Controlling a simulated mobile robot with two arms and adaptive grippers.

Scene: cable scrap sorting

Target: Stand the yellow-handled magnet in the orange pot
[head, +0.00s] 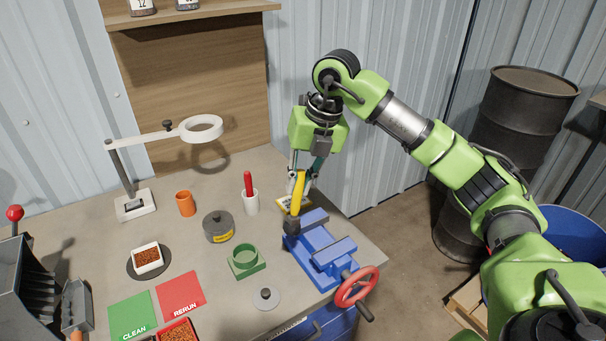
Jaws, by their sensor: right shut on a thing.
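The yellow-handled magnet (298,197) is held upright, slightly tilted, by my right gripper (301,180), which is shut on its yellow handle. Its dark head points down and shows just beside the back left corner of the blue vise; I cannot tell whether it touches anything. The orange pot (186,203) stands upright on the bench, well to the left of my right gripper. I see nothing standing in it. My left gripper is out of view.
Between the magnet and the orange pot stand a white cup (251,203) with a red-handled tool and a dark lidded pot (218,228). The blue vise (318,250) is at the right edge. A ring lamp (201,128) overhangs the back. A green holder (246,261) stands in front.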

